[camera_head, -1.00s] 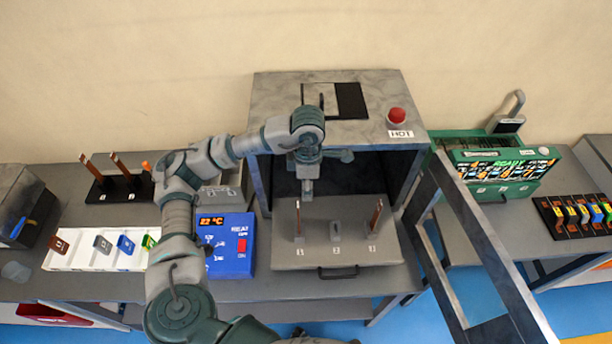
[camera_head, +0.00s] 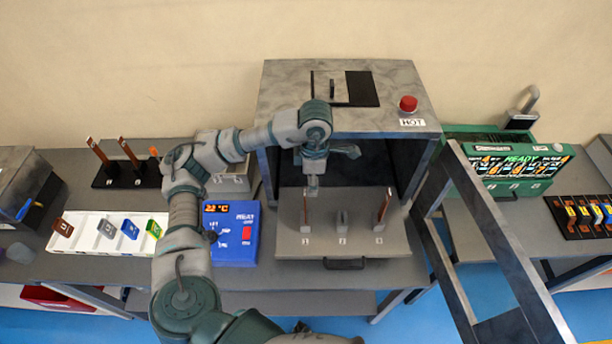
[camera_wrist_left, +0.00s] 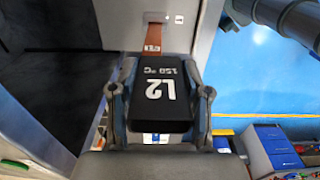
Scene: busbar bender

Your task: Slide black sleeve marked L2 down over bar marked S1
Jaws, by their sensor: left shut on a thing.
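In the left wrist view my left gripper (camera_wrist_left: 160,105) is shut on a black sleeve (camera_wrist_left: 165,125) marked L2 and 150 °C. A copper bar (camera_wrist_left: 156,36) shows just beyond the sleeve's edge, with small lettering I cannot read surely. The sleeve covers the rest of that bar, and I cannot tell whether it is around it. In the head view my left gripper (camera_head: 312,188) points down above the upright bar at position 1 (camera_head: 306,211) on the pull-out tray (camera_head: 355,244). The sleeve is not clear there. My right gripper is out of view.
A grey piece (camera_head: 342,221) stands at position 2 and a copper bar (camera_head: 384,207) at position 3. The oven (camera_head: 285,85) stands behind the tray, its door frame (camera_head: 490,240) open to the right. A blue heater box (camera_head: 232,245) stands left.

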